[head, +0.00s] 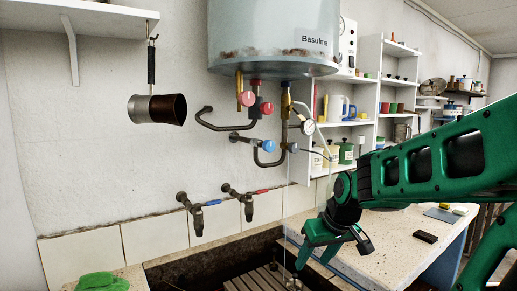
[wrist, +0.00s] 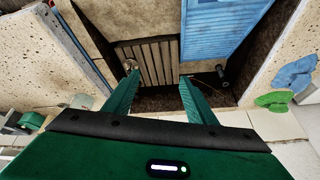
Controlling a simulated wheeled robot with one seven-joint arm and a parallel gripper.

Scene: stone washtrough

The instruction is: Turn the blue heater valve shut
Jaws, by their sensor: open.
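The blue heater valve (head: 268,146) is a round blue knob on the dark pipework under the white water heater (head: 270,35). My gripper (head: 315,260) is below and to the right of the valve, over the trough, pointing down and apart from the pipes. Its two green fingers are spread with nothing between them, as the wrist view (wrist: 160,76) also shows. The valve does not show in the wrist view.
Two red knobs (head: 246,98) (head: 267,107) and a gauge (head: 308,127) crowd the pipes. Two wall taps (head: 197,213) (head: 248,205) stick out below. A pot (head: 157,109) hangs at left. A speckled counter (head: 400,235) lies right. The trough holds a slatted rack (wrist: 150,62) and blue ribbed board (wrist: 220,28).

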